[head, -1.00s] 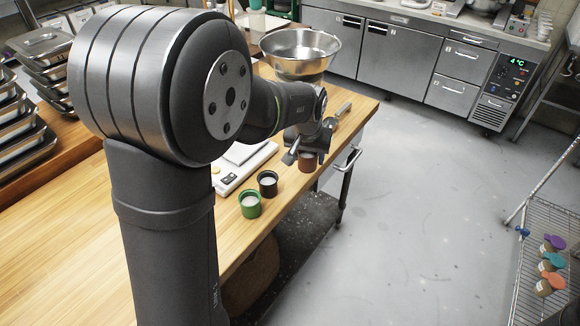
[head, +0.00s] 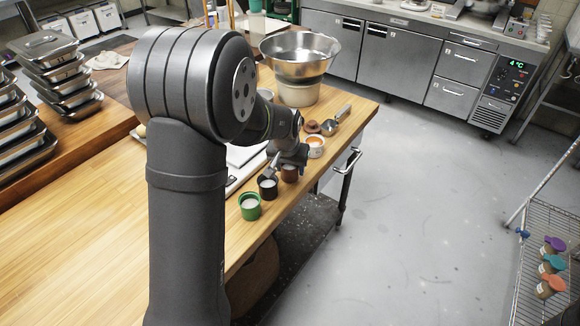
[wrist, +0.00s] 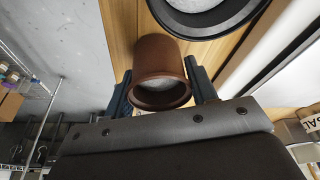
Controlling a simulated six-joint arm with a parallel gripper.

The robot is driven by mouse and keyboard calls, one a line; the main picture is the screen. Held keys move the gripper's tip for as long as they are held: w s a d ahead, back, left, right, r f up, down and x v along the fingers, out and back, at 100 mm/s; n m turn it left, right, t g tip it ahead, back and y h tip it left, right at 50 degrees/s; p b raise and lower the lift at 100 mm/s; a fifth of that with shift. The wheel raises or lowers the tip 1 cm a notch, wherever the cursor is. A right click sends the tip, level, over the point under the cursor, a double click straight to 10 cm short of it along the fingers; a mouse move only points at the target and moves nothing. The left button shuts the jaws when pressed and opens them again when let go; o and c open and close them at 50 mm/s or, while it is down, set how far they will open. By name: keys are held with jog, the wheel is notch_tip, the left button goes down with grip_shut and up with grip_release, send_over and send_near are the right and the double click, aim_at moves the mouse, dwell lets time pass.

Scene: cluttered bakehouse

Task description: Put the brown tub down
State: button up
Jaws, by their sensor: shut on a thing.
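The brown tub (head: 289,174) is upright near the table's right edge, just behind the black tub (head: 268,188). My gripper (head: 287,158) is shut on the brown tub. In the wrist view, the brown tub (wrist: 160,60) sits between the two fingers of my gripper (wrist: 160,88), its pale filling partly visible. The black tub's rim (wrist: 234,24) is close beside it there. I cannot tell whether the brown tub's base touches the wood.
A green tub (head: 250,208) with white filling stands in front of the black one. A white tub with orange filling (head: 316,147), a brown lid (head: 312,127) and a metal scoop (head: 336,119) lie behind. A steel bowl (head: 300,68) stands farther back. Bare wood (head: 110,215) is at left.

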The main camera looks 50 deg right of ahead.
jog(key=shift+f, duration=0.1)
jog(key=o, duration=1.1)
jog(key=shift+c, duration=0.2)
jog(key=v, duration=1.2)
